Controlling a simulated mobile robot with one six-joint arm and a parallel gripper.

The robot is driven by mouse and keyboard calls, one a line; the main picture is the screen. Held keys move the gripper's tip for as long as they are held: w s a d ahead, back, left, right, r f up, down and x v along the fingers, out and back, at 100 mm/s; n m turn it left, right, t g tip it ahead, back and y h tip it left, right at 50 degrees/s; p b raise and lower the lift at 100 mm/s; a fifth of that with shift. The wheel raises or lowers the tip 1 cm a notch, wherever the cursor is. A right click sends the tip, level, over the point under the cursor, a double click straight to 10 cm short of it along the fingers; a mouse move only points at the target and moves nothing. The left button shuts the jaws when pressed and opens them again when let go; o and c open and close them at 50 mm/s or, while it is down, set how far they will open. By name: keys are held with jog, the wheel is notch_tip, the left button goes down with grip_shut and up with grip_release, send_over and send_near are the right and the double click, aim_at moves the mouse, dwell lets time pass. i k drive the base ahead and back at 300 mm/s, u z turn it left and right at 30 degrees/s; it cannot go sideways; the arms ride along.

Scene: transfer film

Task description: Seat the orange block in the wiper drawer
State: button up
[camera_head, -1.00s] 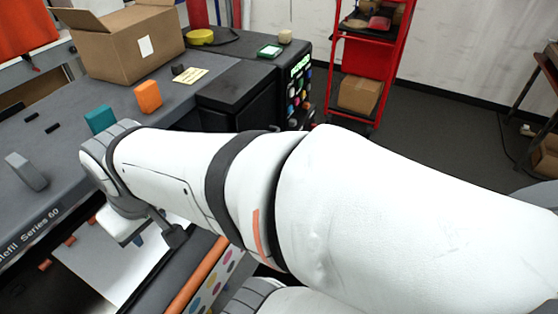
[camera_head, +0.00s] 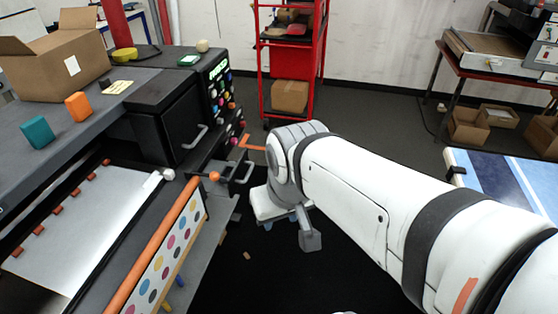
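The orange block (camera_head: 78,106) stands upright on the grey top of the machine at the left, beside a teal block (camera_head: 38,132). A black housing with a bar handle (camera_head: 195,137) is on the machine's near side. A second, lower handle (camera_head: 243,172) sits to its right. I cannot tell which of these is the wiper drawer or whether it is open. My gripper (camera_head: 306,236) hangs over the dark floor, right of the machine and well apart from the orange block. My wrist hides part of it, and its fingertips do not show clearly.
A cardboard box (camera_head: 55,68) stands on the machine behind the blocks. An orange rail (camera_head: 160,250) runs along its front. A red shelf cart (camera_head: 262,60) stands at the back. A table with a blue panel (camera_head: 505,180) is at right. The dark floor between is mostly clear.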

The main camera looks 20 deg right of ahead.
aim_at(235, 171)
jog(key=u, duration=0.15)
jog(key=i, duration=0.8)
jog(key=u, duration=3.4)
jog(key=k, duration=0.7)
jog(key=u, duration=0.1)
